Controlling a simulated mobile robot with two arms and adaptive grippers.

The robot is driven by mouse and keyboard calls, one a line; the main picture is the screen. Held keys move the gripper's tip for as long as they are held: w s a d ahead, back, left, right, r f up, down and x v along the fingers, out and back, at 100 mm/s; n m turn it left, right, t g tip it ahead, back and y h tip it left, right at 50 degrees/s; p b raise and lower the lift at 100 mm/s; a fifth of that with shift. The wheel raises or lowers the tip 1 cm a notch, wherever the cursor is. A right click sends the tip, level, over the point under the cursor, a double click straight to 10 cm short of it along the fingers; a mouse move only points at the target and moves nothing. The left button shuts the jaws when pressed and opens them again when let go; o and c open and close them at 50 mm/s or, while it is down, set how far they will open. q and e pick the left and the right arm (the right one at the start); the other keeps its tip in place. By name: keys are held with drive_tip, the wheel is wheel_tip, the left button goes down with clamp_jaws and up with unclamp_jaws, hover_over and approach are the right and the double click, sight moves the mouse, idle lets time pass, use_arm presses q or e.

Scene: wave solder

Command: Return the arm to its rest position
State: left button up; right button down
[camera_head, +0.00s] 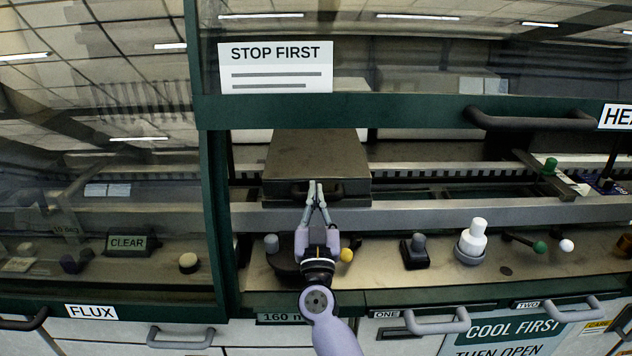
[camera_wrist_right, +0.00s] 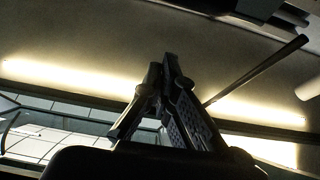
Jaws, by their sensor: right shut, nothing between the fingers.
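My right arm (camera_head: 320,300) reaches up from the bottom centre of the head view into the wave solder machine. My right gripper (camera_head: 317,186) is shut and empty, with its fingertips together. In the picture the fingertips overlap the front of a dark box-like block (camera_head: 315,157) with a dark handle; I cannot tell whether they touch it. In the right wrist view the dark fingers (camera_wrist_right: 168,62) meet at their tips in front of a brownish surface with bright light strips. My left gripper is not in view.
A raised green-framed window (camera_head: 400,112) with a dark handle (camera_head: 530,119) hangs above the arm. Drawer handles (camera_head: 436,322) stick out below.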

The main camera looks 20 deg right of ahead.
drive_tip(key=s+a+f+n+g+y, duration=0.4)
drive_tip(key=s+a+f+n+y, duration=0.15)
drive_tip(key=s+f, duration=0.25)
drive_tip(key=s+a+f+n+g+y, duration=0.4)
drive_tip(key=s+a+f+y, duration=0.1)
drive_tip(key=s+f+y, duration=0.3)
drive_tip(key=s+d+f+m+g+h, duration=0.25)
drive_tip(key=s+d+f+g, duration=0.3)
drive_tip(key=s, duration=0.45)
drive_tip(key=s+d+f+m+g+h, duration=0.2)
drive_tip(key=s+d+f+g+h, duration=0.25)
drive_tip(key=s+d+f, duration=0.4)
drive_tip(key=s+a+f+g, duration=0.1)
drive_tip(key=s+f, duration=0.1)
drive_tip(key=f, duration=1)
drive_tip(key=s+a+f+g, duration=0.1)
drive_tip(key=s+f, duration=0.1)
drive_tip(key=f, duration=0.9)
drive_tip(key=s+d+f, duration=0.1)
drive_tip(key=s+f, duration=0.7)
drive_tip(key=f, duration=0.1)
drive_tip(key=s+d+f+g, duration=0.1)
drive_tip(key=s+d+f, duration=0.1)
drive_tip(key=s+f, duration=0.6)
drive_tip(key=shift+s+d+f+n, duration=0.3)
drive_tip(key=shift+s+f, duration=0.05)
drive_tip(key=shift+s, duration=0.1)
